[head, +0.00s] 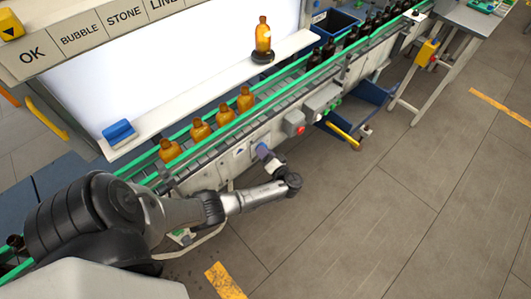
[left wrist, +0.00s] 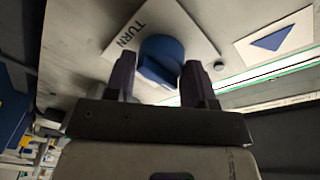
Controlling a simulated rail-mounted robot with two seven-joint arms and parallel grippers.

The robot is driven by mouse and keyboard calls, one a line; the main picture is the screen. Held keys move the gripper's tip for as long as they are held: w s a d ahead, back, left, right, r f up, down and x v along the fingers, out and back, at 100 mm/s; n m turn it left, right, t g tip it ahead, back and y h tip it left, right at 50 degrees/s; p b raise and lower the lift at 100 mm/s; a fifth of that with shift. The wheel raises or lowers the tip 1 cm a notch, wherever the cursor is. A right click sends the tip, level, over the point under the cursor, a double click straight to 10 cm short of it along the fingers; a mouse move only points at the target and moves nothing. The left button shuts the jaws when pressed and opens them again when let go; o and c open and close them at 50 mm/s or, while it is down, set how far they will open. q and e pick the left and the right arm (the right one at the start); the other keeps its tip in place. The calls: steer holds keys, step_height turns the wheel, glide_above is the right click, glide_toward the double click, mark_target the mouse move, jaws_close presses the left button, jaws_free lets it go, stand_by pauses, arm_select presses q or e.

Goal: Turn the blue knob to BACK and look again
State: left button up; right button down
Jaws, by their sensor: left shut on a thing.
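The blue knob (left wrist: 160,58) sits on a white plate (left wrist: 122,52) marked TURN in the left wrist view. My left gripper (left wrist: 160,80) has its two dark purple fingers on either side of the knob and is shut on it. In the head view my left gripper (head: 264,152) reaches the front panel of the conveyor and mostly hides the knob. An amber bottle (head: 263,36) stands upright on a round black turntable (head: 262,57) before the bright white panel (head: 175,60). The knob's exact setting is not readable. My right gripper is not in view.
Several amber bottles (head: 198,130) stand on the green-railed conveyor. Darker bottles (head: 328,50) are farther along it. A red button (head: 295,122) is right of my gripper. A blue block (head: 118,132) lies on the white ledge. The floor (head: 380,200) at right is clear.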

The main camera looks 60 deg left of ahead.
arm_select(q)
steer(key=shift+r, duration=0.1)
steer(key=shift+c, duration=0.9)
steer(key=shift+m, duration=0.3)
steer(key=shift+w+r+m+g+h+p, duration=0.1)
steer(key=shift+m+g+h+p, duration=0.25)
steer(key=shift+m+p, duration=1.5)
steer(key=shift+w+r+m+g+h+p, duration=0.1)
steer(key=shift+m+g+h+p, duration=0.3)
steer(key=shift+m, duration=2.9)
steer(key=shift+m+g+h+p, duration=0.25)
steer(key=shift+m+p, duration=0.95)
steer(key=shift+m, duration=1.35)
steer(key=shift+f+m, duration=0.1)
steer(key=shift+m, duration=0.2)
steer(key=o, duration=0.9)
